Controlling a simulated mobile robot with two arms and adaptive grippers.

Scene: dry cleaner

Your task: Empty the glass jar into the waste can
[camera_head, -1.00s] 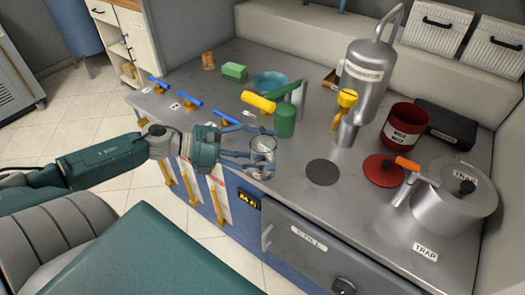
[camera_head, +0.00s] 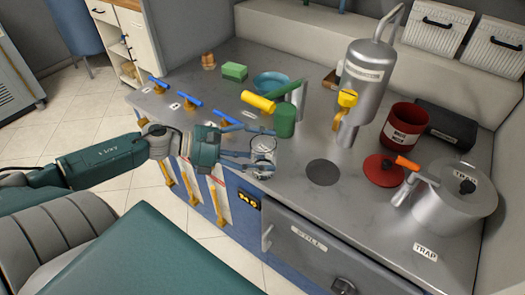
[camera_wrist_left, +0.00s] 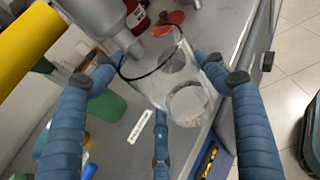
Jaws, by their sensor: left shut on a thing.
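The clear glass jar (camera_head: 264,158) is at the front edge of the grey counter, left of the round dark plate. My left gripper (camera_head: 262,150) is shut on it, with its blue fingers around the jar's sides. In the left wrist view the jar (camera_wrist_left: 160,82) sits between the fingers, its dark rim showing and a pale round patch at its far end. I cannot tell what is inside it, or whether it is clear of the counter. The dark red can (camera_head: 403,130) with a white label stands open-topped at the back right. My right gripper is not in view.
A green cylinder (camera_head: 285,121) stands close behind the jar, near a yellow-handled tool (camera_head: 258,102). The steel vessel (camera_head: 366,85) with a yellow valve stands between jar and red can. A red disc (camera_head: 384,170) and the trap pot (camera_head: 454,198) are on the right.

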